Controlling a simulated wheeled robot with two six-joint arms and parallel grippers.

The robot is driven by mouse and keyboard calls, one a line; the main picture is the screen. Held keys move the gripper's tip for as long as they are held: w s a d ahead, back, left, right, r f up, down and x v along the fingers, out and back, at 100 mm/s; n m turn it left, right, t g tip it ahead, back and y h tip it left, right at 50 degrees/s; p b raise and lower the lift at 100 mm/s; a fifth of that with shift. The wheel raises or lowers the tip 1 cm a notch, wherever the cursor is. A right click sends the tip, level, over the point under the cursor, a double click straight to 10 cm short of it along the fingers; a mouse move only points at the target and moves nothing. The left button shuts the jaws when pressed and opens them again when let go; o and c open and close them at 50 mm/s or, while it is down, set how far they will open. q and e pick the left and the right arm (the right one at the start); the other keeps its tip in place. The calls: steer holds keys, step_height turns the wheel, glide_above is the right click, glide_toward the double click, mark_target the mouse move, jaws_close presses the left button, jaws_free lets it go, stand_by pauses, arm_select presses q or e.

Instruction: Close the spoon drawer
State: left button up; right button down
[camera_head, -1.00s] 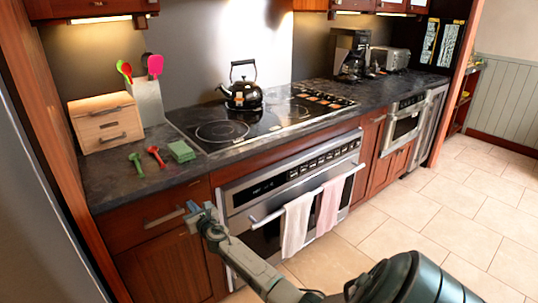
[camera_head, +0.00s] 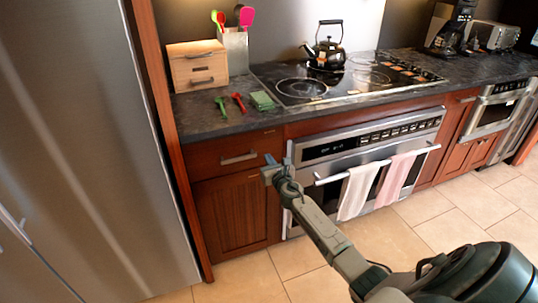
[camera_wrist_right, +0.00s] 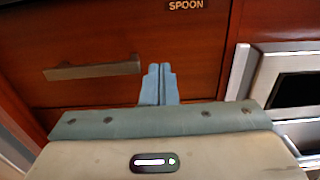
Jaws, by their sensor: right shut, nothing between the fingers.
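The spoon drawer (camera_head: 218,152) is the wooden drawer front under the counter, left of the oven, with a horizontal bar handle (camera_head: 238,158). The wrist view shows its SPOON label (camera_wrist_right: 186,5) and its handle (camera_wrist_right: 92,70). The drawer front looks about flush with the cabinet; a small gap cannot be ruled out. My right gripper (camera_head: 271,164) is at the drawer's right end, right of the handle. Its blue-grey fingers (camera_wrist_right: 159,72) are shut and empty, pointing at the drawer front; contact cannot be told. My left gripper is not in view.
The oven (camera_head: 372,130) with two towels on its bar stands right of the drawer. A tall steel fridge (camera_head: 90,130) is on the left. The counter (camera_head: 205,118) holds a small wooden box, utensils and a kettle. Tiled floor (camera_head: 400,240) is open in front.

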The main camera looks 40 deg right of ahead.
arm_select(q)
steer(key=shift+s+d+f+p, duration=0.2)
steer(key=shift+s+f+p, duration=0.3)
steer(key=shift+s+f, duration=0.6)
arm_select(e)
steer(key=f+v, duration=0.1)
steer(key=v, duration=0.7)
steer(key=shift+d, duration=0.25)
